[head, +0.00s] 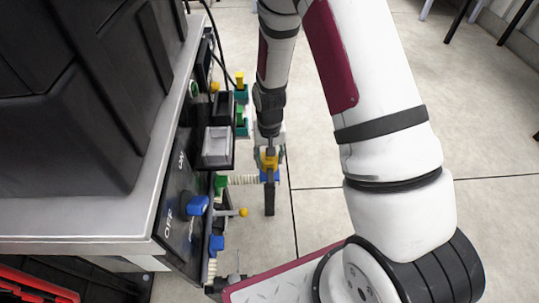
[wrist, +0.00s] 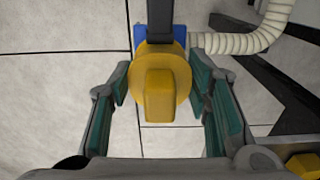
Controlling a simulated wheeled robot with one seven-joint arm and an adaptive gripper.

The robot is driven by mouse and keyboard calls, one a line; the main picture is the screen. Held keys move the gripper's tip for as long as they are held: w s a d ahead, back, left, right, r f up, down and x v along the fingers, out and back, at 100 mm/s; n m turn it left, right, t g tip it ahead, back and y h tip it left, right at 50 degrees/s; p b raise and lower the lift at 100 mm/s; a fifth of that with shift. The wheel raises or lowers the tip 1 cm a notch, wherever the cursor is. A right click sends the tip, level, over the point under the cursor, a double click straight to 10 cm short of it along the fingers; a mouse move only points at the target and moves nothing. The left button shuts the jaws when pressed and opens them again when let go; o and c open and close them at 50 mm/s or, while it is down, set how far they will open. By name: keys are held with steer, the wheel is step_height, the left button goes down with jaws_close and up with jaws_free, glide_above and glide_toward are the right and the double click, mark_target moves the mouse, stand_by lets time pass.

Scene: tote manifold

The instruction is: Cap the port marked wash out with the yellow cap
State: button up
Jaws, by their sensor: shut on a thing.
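The yellow cap (head: 268,158) is between the fingers of my gripper (wrist: 160,85); its round flange and raised grip show in the wrist view (wrist: 159,92). My gripper is shut on it. Directly beyond the cap is a blue fitting (head: 269,176) at the end of a pale ribbed hose (head: 243,180). In the wrist view the blue fitting (wrist: 140,36) shows at the cap's edge. The cap is lined up with it, but I cannot tell whether it is seated. No wash out marking is readable.
A panel with a blue knob (head: 196,205) marked ON and OFF stands at the left, with a yellow-tipped lever (head: 243,212). Other coloured fittings (head: 240,92) line the panel farther back. A black tote (head: 110,90) stands on the bench. Open floor (head: 330,215) lies to the right.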

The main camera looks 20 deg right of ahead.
steer(key=shift+f, duration=1.4)
steer(key=o, duration=1.3)
step_height(320, 180, up, 11)
steer(key=shift+f, duration=0.2)
steer(key=shift+r, duration=0.7)
steer(key=shift+c, duration=0.5)
